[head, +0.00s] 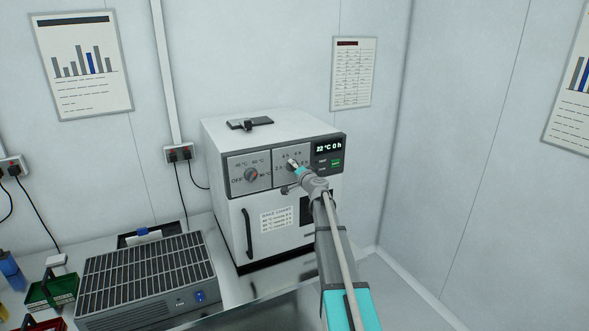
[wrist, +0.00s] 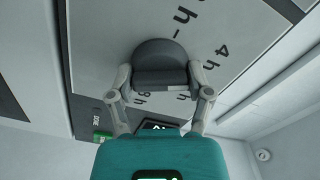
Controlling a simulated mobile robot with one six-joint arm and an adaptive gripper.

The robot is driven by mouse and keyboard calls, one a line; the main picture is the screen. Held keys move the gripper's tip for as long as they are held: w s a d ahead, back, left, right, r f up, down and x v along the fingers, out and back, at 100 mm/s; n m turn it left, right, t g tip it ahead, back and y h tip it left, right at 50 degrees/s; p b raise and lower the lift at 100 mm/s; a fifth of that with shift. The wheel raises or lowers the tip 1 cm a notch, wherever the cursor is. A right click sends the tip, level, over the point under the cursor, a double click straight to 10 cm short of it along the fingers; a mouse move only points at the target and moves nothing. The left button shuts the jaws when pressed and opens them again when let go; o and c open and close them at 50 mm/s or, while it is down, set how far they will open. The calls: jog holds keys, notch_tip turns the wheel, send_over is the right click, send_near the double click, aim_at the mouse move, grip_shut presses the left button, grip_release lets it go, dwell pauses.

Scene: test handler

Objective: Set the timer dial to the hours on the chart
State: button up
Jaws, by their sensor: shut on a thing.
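The timer dial is a dark grey knob on the right half of the white oven's (head: 225,148) control panel. In the head view my gripper (head: 297,169) reaches it from the lower right and mostly covers it. In the wrist view the timer dial (wrist: 160,55) sits between the two fingers of my gripper (wrist: 160,78), which are shut on its sides. The display (head: 329,146) reads 22 °C 0 h. The bake chart (head: 277,219) is on the oven door, its lines too small to read surely.
A temperature dial (head: 251,174) with a red mark sits left of the timer dial. A door handle (head: 247,232) stands out below it. A grey slatted unit (head: 150,275) and a green bin (head: 52,290) are at the lower left. The oven top holds a small black item (head: 250,124).

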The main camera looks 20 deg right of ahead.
jog(key=shift+n, duration=0.4)
jog(key=o, duration=1.1)
jog(key=shift+w, duration=0.1)
jog(key=shift+o, duration=0.2)
jog(key=shift+s, duration=0.2)
jog(key=s, duration=1.1)
jog(key=shift+s+d, duration=0.2)
jog(key=shift+s, duration=0.2)
